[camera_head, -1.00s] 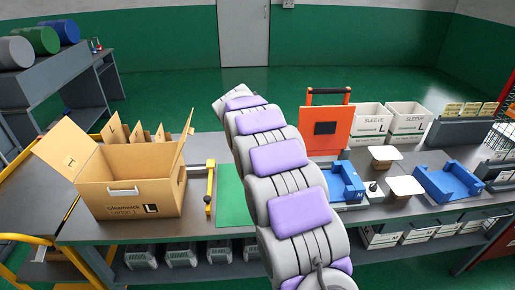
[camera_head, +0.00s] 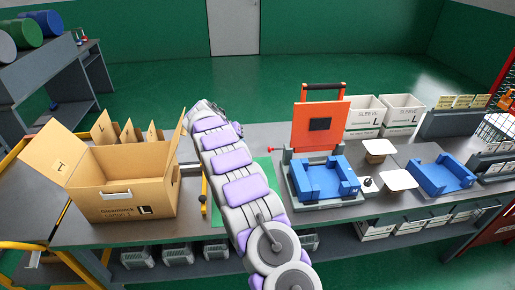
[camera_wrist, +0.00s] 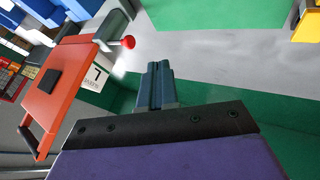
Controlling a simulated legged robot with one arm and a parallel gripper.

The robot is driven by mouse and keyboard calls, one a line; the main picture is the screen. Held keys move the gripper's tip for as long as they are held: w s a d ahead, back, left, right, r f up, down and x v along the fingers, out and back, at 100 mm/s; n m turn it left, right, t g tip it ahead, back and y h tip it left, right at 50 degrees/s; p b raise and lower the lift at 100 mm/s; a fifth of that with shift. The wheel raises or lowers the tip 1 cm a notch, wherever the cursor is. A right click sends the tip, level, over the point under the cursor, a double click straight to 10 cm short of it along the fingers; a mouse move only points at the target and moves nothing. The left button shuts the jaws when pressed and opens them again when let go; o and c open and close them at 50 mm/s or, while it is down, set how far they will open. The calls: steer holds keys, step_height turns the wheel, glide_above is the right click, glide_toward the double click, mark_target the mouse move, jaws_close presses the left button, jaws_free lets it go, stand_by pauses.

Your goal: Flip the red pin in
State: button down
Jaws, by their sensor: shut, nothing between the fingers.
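The red pin (camera_head: 270,150) is a small round-headed knob sticking out to the left from the hinge side of the grey fixture (camera_head: 292,198). In the wrist view the red pin (camera_wrist: 128,43) shows as a red ball on a short stem at the end of a grey cylinder. An orange panel (camera_head: 303,139) stands upright behind a blue cradle (camera_head: 318,185) on this fixture. My gripper (camera_wrist: 157,72) has its fingers together and empty. In the wrist view the pin lies up and left of the fingertips, apart from them. In the head view the fingers cannot be made out.
An open carton (camera_head: 115,198) stands left on the bench, with a yellow-handled tool (camera_head: 204,192) beside it. A green mat (camera_head: 265,168) lies under my arm. White sleeve boxes (camera_head: 400,112) stand behind the fixture. A second blue cradle (camera_head: 445,178) is at the right.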

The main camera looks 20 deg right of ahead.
mark_target(270, 148)
steer(key=d+f+b, duration=0.2)
steer(key=d+f, duration=0.5)
steer(key=d, duration=0.3)
steer(key=shift+w+d+f, duration=0.25)
steer(key=shift+w+f, duration=0.15)
steer(key=shift+w, duration=0.05)
stand_by(0.3)
steer(key=shift+s+d, duration=0.25)
steer(key=shift+d, duration=0.55)
steer(key=shift+s+d, duration=0.25)
steer(key=shift+d, duration=0.55)
